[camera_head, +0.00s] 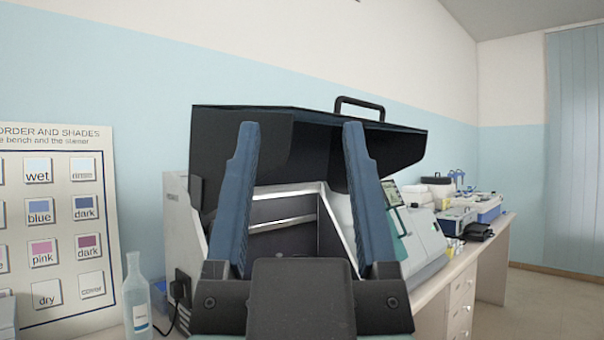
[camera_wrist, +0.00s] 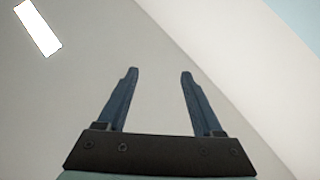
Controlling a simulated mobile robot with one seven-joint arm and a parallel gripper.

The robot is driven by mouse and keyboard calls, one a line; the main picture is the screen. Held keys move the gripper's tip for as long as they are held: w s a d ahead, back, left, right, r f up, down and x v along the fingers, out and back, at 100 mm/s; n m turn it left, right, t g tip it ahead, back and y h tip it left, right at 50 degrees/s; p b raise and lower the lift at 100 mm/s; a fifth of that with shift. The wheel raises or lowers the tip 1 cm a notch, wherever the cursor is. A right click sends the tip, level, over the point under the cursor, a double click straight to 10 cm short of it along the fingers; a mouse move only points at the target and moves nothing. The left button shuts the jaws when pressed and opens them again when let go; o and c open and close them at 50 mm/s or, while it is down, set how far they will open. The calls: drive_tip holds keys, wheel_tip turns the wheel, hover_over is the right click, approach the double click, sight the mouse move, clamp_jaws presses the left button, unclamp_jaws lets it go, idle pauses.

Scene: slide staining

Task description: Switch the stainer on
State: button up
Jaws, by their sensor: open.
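The stainer (camera_head: 182,226) stands on the bench in the head view, with its dark lid (camera_head: 395,146) raised and a black handle on top. Its lit inside shows between my gripper's fingers. A tilted screen (camera_head: 391,193) sits on the right side of the machine. My gripper (camera_head: 301,130) is in front of the stainer, fingers apart and empty, and hides much of its front. No power switch can be made out. In the wrist view my gripper (camera_wrist: 158,72) points at the ceiling and upper wall.
A chart of shades (camera_head: 62,225) leans at the left. A clear bottle (camera_head: 137,300) and a black plug with a cord (camera_head: 181,286) are beside the stainer's left side. Other equipment (camera_head: 460,215) fills the bench at the right. Floor is open at the far right.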

drive_tip(key=shift+r+p, duration=0.4)
drive_tip(key=shift+r, duration=0.1)
drive_tip(key=shift+c, duration=1.2)
wheel_tip(320, 180, up, 6)
drive_tip(key=p, duration=0.5)
drive_tip(key=shift+f+p, duration=0.1)
drive_tip(key=shift+p, duration=0.3)
drive_tip(key=c, duration=0.7)
wheel_tip(320, 180, up, 7)
drive_tip(key=p, duration=0.7)
clamp_jaws()
